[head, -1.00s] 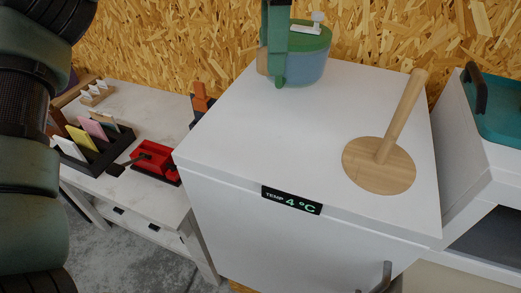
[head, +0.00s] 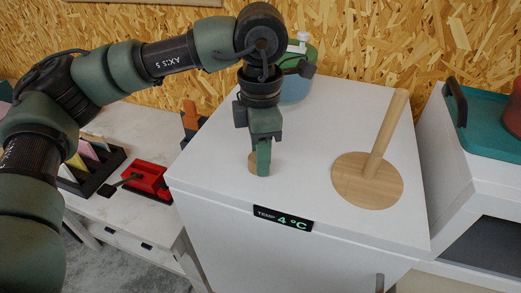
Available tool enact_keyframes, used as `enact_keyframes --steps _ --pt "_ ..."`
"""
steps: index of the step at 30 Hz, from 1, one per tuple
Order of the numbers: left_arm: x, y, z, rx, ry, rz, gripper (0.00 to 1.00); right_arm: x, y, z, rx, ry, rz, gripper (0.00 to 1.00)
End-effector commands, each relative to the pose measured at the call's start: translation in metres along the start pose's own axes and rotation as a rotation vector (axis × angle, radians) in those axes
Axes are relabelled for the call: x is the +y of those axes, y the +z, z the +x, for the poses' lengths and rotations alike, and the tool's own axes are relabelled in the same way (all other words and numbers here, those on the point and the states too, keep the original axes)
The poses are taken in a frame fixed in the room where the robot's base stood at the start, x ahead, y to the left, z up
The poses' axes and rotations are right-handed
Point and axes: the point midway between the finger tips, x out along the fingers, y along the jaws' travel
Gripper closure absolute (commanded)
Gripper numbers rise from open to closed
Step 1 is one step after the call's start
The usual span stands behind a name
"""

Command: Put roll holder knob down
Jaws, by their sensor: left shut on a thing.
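The roll holder knob (head: 253,161) is a small round piece of pale wood, partly hidden by a green finger. My left gripper (head: 262,160) is shut on it, pointing down over the front left part of the white fridge top (head: 300,185). I cannot tell whether the knob touches the top. The wooden roll holder (head: 366,183), a round base with a slanting bare rod, stands to the right, apart from the gripper. My right gripper is not in view.
A blue pot with a green lid (head: 298,85) stands behind my left gripper, partly hidden. A red device (head: 150,179) and a dark card rack (head: 100,170) are on the lower table at left. A teal-topped white unit (head: 485,135) is at right. The fridge top between gripper and holder is clear.

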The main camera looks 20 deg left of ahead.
Motion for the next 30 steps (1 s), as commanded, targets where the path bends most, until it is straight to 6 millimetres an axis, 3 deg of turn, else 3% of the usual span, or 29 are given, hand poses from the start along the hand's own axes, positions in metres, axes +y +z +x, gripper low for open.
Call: enact_keyframes --steps 11,12,14,23,26,30 --pt "0.0 0.0 0.006 -0.001 0.001 -0.001 1.0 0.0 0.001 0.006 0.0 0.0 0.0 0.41" --pt "0.0 0.0 0.004 -0.001 0.001 -0.001 0.58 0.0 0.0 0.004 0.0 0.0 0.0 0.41" --pt "0.0 0.0 0.004 0.0 0.001 -0.001 0.44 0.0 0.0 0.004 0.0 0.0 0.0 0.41" --pt "0.0 0.0 0.003 0.0 0.001 -0.001 0.44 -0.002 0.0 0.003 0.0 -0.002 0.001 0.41" --pt "0.0 0.0 -0.003 0.0 0.001 -0.001 0.44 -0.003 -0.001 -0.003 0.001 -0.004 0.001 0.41" --pt "0.001 0.001 -0.02 -0.004 0.004 -0.002 0.44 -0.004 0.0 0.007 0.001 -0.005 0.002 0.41"
